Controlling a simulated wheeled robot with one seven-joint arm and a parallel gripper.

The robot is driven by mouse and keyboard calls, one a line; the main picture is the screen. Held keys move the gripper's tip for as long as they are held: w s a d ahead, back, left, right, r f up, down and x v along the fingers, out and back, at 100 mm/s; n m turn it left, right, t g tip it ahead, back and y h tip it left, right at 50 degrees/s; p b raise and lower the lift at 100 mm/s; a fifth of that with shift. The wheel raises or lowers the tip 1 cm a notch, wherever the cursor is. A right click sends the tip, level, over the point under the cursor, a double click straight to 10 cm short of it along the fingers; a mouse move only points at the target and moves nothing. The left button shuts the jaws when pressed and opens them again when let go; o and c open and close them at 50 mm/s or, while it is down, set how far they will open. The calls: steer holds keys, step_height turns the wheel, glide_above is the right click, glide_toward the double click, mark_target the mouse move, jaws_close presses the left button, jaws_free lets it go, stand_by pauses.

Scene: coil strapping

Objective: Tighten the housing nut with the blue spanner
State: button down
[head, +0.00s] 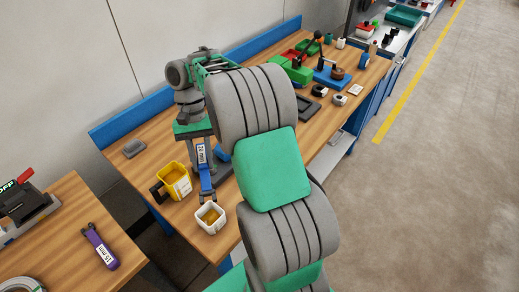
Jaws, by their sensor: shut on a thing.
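The blue spanner (207,183) has a white label near its top and stands out below my gripper (202,156), at the near left part of the long wooden bench. My gripper points down and is shut on the spanner's upper part. The spanner's lower end is close to the bench top; I cannot tell whether it touches anything. A dark fixture (224,176) with a blue part shows just right of the spanner, largely hidden by my arm. I cannot make out the housing nut.
A yellow mug (177,182) and a white square container (211,217) stand close by the spanner. A purple spanner (100,247) lies on the separate near-left table. A grey block (134,148) lies at the back left. Green and blue devices (292,67) crowd the far bench.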

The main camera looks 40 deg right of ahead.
steer(key=s+d+f+m+t+p, duration=0.1)
steer(key=d+f+m+t, duration=0.2)
steer(key=d+m, duration=0.6)
steer(key=s+d+f+m+t+y+p, duration=0.1)
steer(key=d+f+m+t, duration=0.3)
steer(key=d+m, duration=0.5)
steer(key=shift+s+d+f+m+y+p, duration=0.4)
steer(key=shift+s+m, duration=0.25)
steer(key=shift+m, duration=0.45)
steer(key=shift+b+x, duration=1.05)
steer(key=shift+x, duration=1.5)
steer(key=shift+s+d, duration=0.1)
steer(key=shift+d, duration=0.05)
steer(key=shift+p, duration=0.35)
steer(key=shift+a, duration=0.3)
steer(key=shift+w+a+p, duration=0.3)
steer(key=shift+w+a, duration=0.25)
steer(key=shift+w, duration=0.05)
